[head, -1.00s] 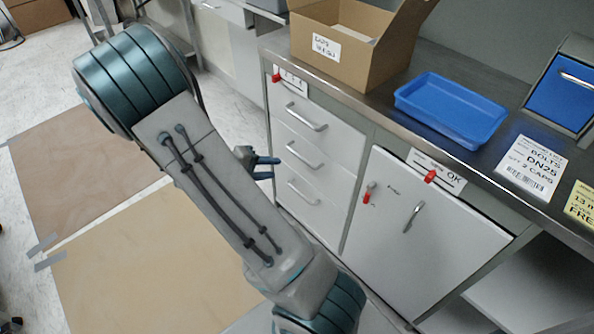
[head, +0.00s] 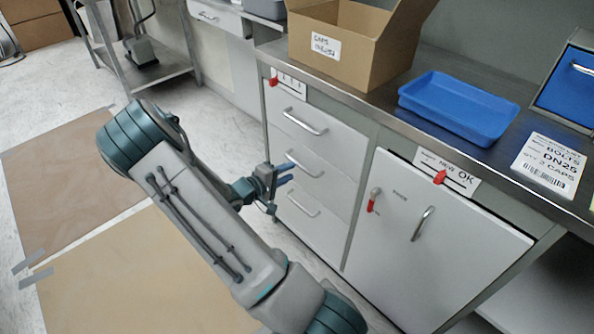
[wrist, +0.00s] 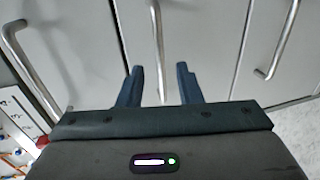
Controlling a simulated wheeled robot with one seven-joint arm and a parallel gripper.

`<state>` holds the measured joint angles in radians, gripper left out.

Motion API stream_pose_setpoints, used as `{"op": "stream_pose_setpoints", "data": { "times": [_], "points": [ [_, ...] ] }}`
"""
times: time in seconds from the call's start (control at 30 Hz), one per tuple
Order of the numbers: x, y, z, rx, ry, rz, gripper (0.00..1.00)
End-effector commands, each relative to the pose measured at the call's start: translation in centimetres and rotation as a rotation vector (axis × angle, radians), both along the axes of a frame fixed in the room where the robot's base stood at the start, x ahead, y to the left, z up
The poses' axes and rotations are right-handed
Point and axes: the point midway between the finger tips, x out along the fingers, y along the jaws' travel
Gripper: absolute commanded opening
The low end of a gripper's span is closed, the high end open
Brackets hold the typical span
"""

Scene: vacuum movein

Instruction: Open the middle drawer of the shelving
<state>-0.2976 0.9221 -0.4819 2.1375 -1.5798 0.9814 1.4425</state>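The shelving's drawer unit has three white drawers, one above another. In the wrist view, the middle handle (wrist: 158,45) is a metal bar whose near end lies between the open fingertips (wrist: 159,77). The fingers show a gap on both sides of the bar. I cannot tell how deep the bar sits between them.
The top handle (head: 303,120) and bottom handle (head: 303,204) are close by. A cabinet door (head: 425,240) with a red-tipped latch (head: 374,200) stands to the right. A cardboard box (head: 345,50) and blue tray (head: 458,106) stand on the counter. The floor at left is open.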

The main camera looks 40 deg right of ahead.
Motion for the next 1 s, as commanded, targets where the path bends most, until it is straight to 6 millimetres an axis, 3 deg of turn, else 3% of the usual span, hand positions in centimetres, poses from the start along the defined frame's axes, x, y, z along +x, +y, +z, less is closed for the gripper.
{"op": "stream_pose_setpoints", "data": {
  "times": [0.23,0.63,0.67,0.77,1.0],
  "points": [
    [0.2,-3.5,-0.8,0.001,0.0,-0.002,0.32],
    [0.3,-4.3,-0.9,0.001,0.0,0.0,0.32],
    [0.3,-4.3,-0.9,0.001,0.0,0.0,0.29],
    [0.3,-4.3,-0.9,0.001,0.0,0.0,0.01],
    [0.3,-4.2,-0.9,0.001,0.0,0.0,0.0]
  ]
}}
